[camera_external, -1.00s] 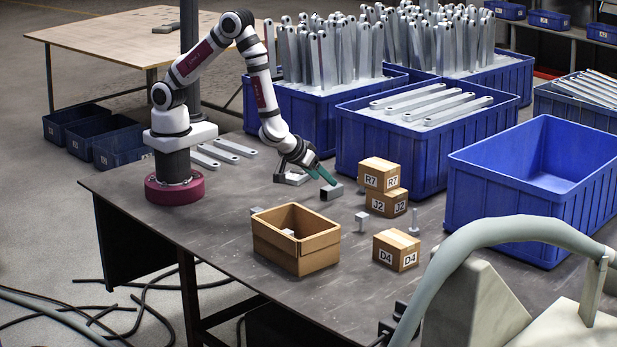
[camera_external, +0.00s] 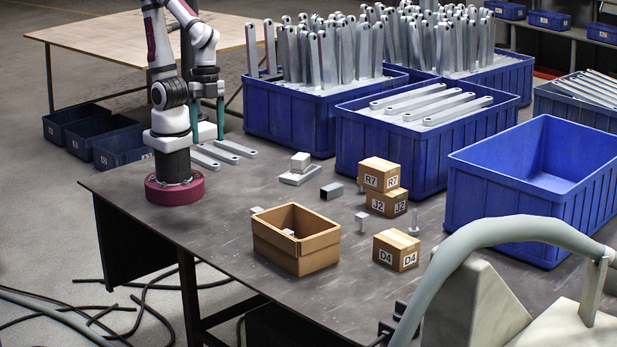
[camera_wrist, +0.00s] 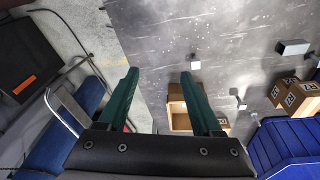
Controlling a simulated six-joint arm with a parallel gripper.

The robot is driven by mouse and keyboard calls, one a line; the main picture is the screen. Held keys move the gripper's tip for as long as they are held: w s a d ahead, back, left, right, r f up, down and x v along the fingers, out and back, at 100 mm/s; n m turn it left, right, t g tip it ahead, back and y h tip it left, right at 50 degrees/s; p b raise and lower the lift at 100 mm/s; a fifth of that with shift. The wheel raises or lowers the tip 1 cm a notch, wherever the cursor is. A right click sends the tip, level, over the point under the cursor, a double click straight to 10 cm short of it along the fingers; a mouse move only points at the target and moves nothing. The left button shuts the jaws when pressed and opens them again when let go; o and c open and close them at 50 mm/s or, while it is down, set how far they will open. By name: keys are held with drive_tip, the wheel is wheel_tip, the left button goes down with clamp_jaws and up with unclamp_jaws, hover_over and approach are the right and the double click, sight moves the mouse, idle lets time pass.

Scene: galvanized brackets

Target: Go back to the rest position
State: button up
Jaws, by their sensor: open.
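My gripper (camera_external: 208,120) is in the external view close to my base, its green fingers pointing down over the table's left part. The fingers are apart with nothing between them; they also show in the wrist view (camera_wrist: 158,80). My arm is folded up near the base. The dark table (camera_external: 225,225) lies below, and the gripper is apart from the things on it.
An open cardboard box (camera_external: 268,240) holds a small light part. Boxes labelled D4 (camera_external: 397,250), R7 (camera_external: 379,173) and J2 (camera_external: 386,203) stand to the right. A grey block (camera_external: 331,191) and a plate with a block on it (camera_external: 300,168) lie mid-table. Blue crates (camera_external: 530,200) line the back.

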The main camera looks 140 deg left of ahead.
drive_tip(key=s+a+r+m+g+y, duration=0.1)
drive_tip(key=s+a+m+g+y, duration=0.1)
drive_tip(key=s+a, duration=0.4)
drive_tip(key=shift+s+y, duration=0.5)
drive_tip(key=shift+s, duration=0.25)
